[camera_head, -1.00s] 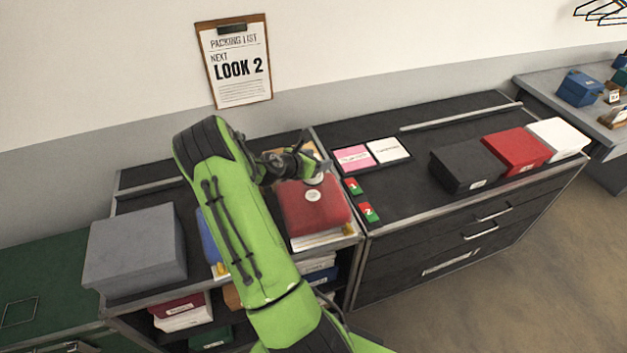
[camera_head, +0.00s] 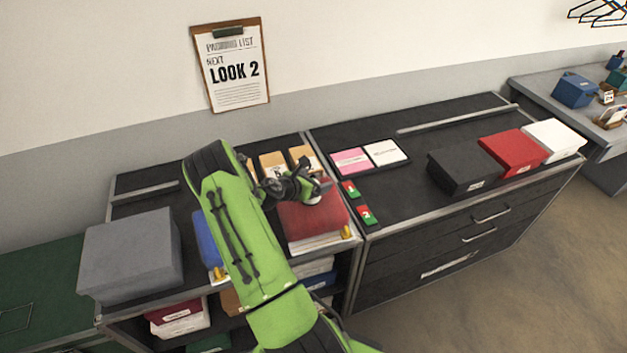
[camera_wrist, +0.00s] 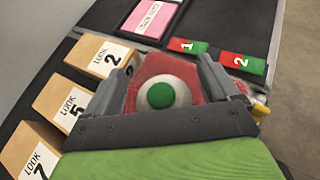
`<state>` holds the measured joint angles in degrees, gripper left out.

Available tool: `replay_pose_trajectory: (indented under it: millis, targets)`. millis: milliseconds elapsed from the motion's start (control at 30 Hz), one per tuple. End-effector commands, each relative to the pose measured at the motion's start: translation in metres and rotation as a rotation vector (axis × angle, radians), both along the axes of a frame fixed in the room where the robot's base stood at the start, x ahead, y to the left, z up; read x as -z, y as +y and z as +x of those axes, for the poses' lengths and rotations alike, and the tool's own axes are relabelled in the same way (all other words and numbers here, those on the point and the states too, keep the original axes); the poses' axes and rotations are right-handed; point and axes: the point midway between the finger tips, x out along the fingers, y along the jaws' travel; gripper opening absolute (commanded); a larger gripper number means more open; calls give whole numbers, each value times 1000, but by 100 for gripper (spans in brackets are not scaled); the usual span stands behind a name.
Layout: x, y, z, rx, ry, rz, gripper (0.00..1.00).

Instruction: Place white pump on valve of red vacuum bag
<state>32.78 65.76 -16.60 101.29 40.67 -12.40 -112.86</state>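The red vacuum bag (camera_head: 318,222) lies on the right end of the left cabinet top. In the wrist view it shows as a red patch (camera_wrist: 155,66) beyond my fingers. The white pump (camera_wrist: 145,95), round with a green top, appears between my gripper's (camera_wrist: 165,75) two fingers, over the bag. Red shows on both sides between it and the fingers, so they look open and apart from it. In the head view my gripper (camera_head: 312,192) is low over the bag's back part. The valve is hidden, so I cannot tell whether the pump sits on it.
Cardboard boxes (camera_wrist: 104,58) marked LOOK stand left of the gripper. A blue item (camera_head: 207,240) and a large grey box (camera_head: 130,254) stand further left. Red-green tags 1 and 2 (camera_head: 367,215) and a card tray (camera_head: 370,158) lie right of the bag.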

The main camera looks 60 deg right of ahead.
Motion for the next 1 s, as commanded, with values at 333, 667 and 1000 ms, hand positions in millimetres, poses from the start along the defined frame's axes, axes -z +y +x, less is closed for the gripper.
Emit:
replay_pose_trajectory:
  millis: [333, 667, 1000]
  targets:
    - [-12, 15, 6, -5, 0, 2, 89]
    - [-52, 87, 22, -4, 0, 1, 89]
    - [-61, 103, 25, 1, -2, 1, 89]
